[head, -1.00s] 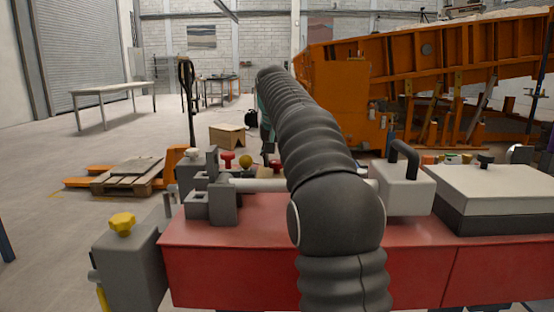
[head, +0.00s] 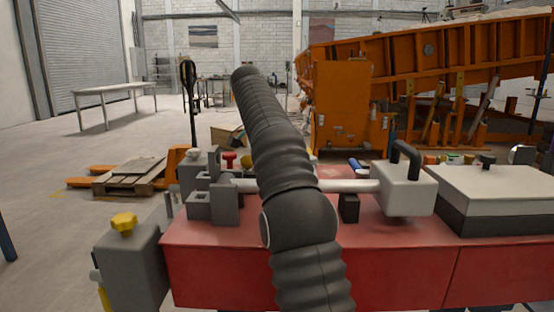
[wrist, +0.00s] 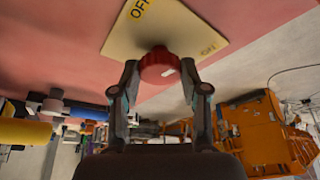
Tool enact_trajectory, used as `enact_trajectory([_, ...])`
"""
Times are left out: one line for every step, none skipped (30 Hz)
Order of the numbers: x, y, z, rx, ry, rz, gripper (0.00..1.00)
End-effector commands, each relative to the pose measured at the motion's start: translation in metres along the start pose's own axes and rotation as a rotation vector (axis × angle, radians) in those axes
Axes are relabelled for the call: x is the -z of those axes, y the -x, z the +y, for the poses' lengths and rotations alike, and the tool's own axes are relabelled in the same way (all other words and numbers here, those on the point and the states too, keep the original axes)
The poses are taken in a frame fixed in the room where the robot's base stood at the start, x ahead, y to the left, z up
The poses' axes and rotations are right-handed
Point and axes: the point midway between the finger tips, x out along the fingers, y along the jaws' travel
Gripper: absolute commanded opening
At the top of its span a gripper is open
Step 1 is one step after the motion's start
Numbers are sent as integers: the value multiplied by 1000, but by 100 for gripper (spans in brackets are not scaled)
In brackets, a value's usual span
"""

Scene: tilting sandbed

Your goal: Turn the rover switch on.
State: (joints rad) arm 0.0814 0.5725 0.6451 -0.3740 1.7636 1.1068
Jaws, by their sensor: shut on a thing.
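In the wrist view a red round knob (wrist: 159,66) stands on a pale yellow plate (wrist: 190,28). The plate has the word OFF printed near its top edge and a fainter label at its right, too dim to read surely. A small white mark shows on the knob, toward its lower right. My gripper (wrist: 159,70) has one finger on each side of the knob and is shut on it. In the head view my dark ribbed arm crosses the middle, and the gripper and the knob's plate are hidden.
A red bench (head: 400,270) spans the front. On it stand a grey block with a black handle (head: 406,185), a light rod (head: 345,186), a small black block (head: 348,208) and a white-topped box (head: 495,185). A yellow knob (head: 124,222) is at left. The orange sandbed (head: 440,60) stands behind.

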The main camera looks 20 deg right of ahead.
Motion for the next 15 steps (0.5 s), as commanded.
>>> enact_trajectory([-1,-1,-1,-11,-23,-1,10])
enact_trajectory([-1,-1,-1,-18,-39,-1,10])
enact_trajectory([-1,-1,-2,-26,-56,-2,10])
enact_trajectory([-1,-1,-2,-30,-69,-2,10])
enact_trajectory([-1,-1,-2,-34,-81,-2,10])
enact_trajectory([-1,-1,-2,-41,-94,-2,10])
enact_trajectory([-1,-1,-2,-45,-103,-2,10])
enact_trajectory([-1,-1,-2,-48,-112,-2,10])
enact_trajectory([-1,-1,-2,-52,-121,-2,10])
enact_trajectory([-1,-1,-1,-55,-127,-2,10])
enact_trajectory([-1,-1,-1,-57,-132,-2,10])
enact_trajectory([0,-1,-2,-59,-138,-2,10])
enact_trajectory([0,-1,-2,-60,-142,-1,10])
enact_trajectory([0,-1,-2,-62,-145,-2,10])
enact_trajectory([0,-1,-2,-64,-148,-2,10])
